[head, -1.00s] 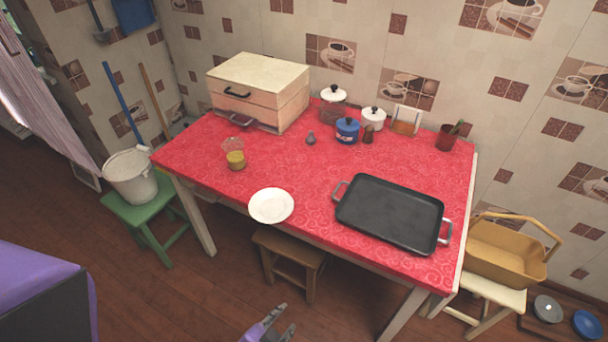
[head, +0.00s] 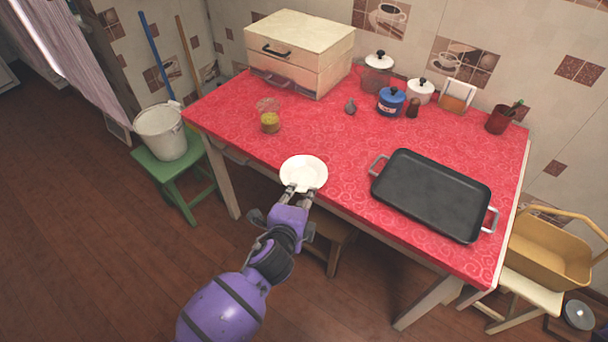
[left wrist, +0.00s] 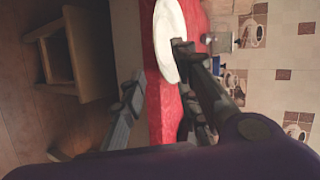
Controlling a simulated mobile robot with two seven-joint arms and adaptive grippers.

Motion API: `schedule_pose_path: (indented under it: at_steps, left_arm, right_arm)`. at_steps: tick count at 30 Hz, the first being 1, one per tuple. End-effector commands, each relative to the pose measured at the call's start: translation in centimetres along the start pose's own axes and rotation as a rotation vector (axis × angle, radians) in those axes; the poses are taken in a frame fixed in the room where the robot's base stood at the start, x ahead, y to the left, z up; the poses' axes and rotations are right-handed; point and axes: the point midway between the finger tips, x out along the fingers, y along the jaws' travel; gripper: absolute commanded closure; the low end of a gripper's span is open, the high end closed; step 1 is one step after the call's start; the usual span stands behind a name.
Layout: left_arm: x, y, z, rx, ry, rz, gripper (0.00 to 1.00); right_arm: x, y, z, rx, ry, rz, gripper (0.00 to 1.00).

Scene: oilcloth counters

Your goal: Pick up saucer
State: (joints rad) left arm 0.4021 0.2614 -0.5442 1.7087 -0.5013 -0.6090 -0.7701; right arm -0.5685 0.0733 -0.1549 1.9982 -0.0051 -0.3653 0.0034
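The white saucer (head: 304,171) lies on the red tabletop near its front edge, left of the black tray. My left gripper (head: 299,191) is at the saucer's near rim, its fingertips overlapping that rim in the head view. In the left wrist view, the fingers (left wrist: 160,62) are spread apart. One finger crosses in front of the saucer (left wrist: 167,35); the other is on the floor side of the table edge. Whether either finger touches the saucer is unclear. My right gripper is not in view.
A black tray (head: 432,194) lies right of the saucer on the red table (head: 232,127). A glass with yellow contents (head: 270,122) stands behind left. A brown stool (head: 338,236) is under the front edge.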

Motion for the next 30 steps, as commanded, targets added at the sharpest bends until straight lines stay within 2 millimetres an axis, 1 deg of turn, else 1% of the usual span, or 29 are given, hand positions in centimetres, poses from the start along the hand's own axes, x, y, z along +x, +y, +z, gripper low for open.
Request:
schedule_pose_path:
  at_steps: [1, 3, 6, 13, 14, 20, 21, 25, 30]
  left_arm:
    - [0.9, -0.1, 0.1, 0.000, -0.001, 0.000, 0.71]
    - [1.8, 0.0, 0.1, -0.001, -0.001, 0.001, 0.71]
    - [2.6, 0.0, 0.0, -0.002, 0.000, 0.001, 0.71]
    - [2.8, 0.0, 0.1, -0.002, 0.000, 0.001, 0.71]
    - [2.8, 0.0, 0.1, -0.002, 0.000, 0.001, 0.72]
    - [2.8, 0.0, 0.1, -0.003, 0.000, 0.001, 0.99]
    - [2.8, 0.0, 0.1, -0.003, 0.000, 0.001, 1.00]
    - [2.8, 0.0, 0.1, -0.002, 0.000, 0.001, 1.00]
    - [2.8, 0.0, 0.1, -0.002, 0.000, 0.000, 1.00]
  right_arm:
    - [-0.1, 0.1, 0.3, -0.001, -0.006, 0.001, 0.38]
    - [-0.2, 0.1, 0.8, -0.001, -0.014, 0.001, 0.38]
    - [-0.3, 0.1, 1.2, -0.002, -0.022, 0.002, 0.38]
    - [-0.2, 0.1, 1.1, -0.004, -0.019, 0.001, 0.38]
    - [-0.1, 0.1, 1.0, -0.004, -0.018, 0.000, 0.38]
    - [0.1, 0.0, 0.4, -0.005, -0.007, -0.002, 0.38]
    - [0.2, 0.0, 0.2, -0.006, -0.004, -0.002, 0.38]
    - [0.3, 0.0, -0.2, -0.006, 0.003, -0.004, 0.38]
    - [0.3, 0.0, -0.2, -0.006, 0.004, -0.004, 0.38]
